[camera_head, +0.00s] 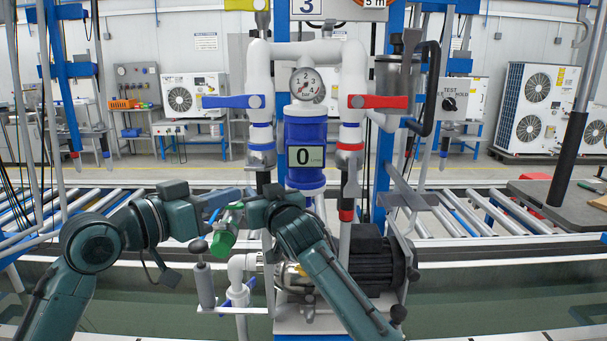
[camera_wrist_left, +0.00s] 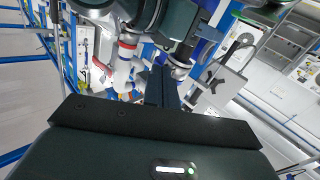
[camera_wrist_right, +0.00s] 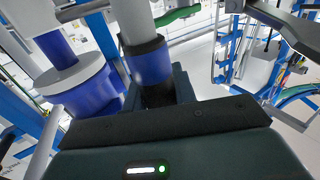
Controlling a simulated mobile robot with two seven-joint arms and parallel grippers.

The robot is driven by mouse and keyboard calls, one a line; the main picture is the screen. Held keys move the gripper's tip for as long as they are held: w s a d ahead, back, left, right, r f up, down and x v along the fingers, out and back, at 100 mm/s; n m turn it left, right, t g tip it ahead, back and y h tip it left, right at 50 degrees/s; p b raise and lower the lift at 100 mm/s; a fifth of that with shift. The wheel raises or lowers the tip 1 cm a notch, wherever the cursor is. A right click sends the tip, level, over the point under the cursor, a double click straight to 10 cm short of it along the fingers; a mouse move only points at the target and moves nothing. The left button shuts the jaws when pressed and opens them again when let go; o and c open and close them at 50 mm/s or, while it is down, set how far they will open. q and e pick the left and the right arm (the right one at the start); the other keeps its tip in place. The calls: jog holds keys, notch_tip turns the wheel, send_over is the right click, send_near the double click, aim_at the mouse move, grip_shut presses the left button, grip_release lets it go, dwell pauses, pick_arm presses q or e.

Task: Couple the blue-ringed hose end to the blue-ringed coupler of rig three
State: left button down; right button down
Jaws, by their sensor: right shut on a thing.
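The blue-ringed coupler (camera_head: 262,147) hangs under the left pipe of rig three, below the blue lever (camera_head: 232,101). My right gripper (camera_head: 264,194) is shut on the blue-ringed hose end, straight below that coupler. In the right wrist view the blue ring (camera_wrist_right: 150,68) shows at the fingers, with the grey hose (camera_wrist_right: 133,20) running off beyond.
The blue flow meter (camera_head: 305,135) stands right of the coupler. The red-ringed hose (camera_head: 346,215) rises below the red-ringed coupler (camera_head: 349,147). A green object (camera_head: 222,241) is under my grippers. The pump motor (camera_head: 370,262) is low right, and a roller conveyor (camera_head: 500,212) runs behind.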

aim_at(248, 170)
pick_arm(q)
notch_tip(248, 170, up, 6)
jog(key=m+h, duration=0.1)
jog(key=shift+x, duration=2.8)
jog(key=shift+s+d+f, duration=0.15)
jog(key=shift+s, duration=0.1)
jog(key=shift+f, duration=0.6)
jog(key=shift+s+f, duration=0.1)
jog(key=shift+f, duration=0.4)
